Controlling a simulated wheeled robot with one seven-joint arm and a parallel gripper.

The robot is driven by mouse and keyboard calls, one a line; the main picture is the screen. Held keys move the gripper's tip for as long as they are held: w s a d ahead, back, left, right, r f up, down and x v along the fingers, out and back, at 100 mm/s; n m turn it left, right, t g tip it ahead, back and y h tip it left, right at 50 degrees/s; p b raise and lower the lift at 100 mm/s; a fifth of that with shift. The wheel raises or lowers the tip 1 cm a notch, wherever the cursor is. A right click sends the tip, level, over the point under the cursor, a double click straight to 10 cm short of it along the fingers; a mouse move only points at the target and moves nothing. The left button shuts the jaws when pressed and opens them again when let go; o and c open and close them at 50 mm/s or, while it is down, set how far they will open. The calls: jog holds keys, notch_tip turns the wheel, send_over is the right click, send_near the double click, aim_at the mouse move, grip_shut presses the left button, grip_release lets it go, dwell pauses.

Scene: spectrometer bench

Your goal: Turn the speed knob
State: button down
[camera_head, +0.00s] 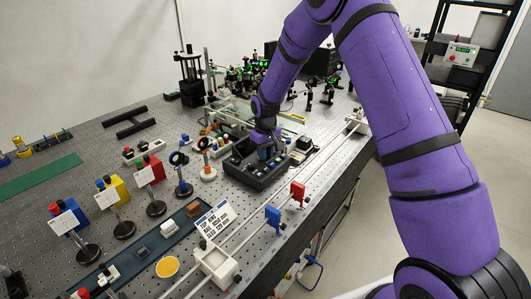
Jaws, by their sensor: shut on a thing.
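A black control box (236,172) sits on the perforated bench, right of the middle of the table. My gripper (264,151) is at the end of my purple arm, pointing down over the top of this box. It is shut at the box's upper face. The speed knob cannot be made out; the gripper and wrist cover the spot where the fingers meet the box. The knob's angle cannot be told.
Posts with coloured blocks (158,168) stand left of the box. A small black device (305,145) stands right of the box.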

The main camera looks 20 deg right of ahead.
jog(key=shift+m, duration=1.6)
jog(key=c, duration=1.3)
grip_release()
notch_tip(320, 180, up, 11)
jog(key=shift+f, duration=0.1)
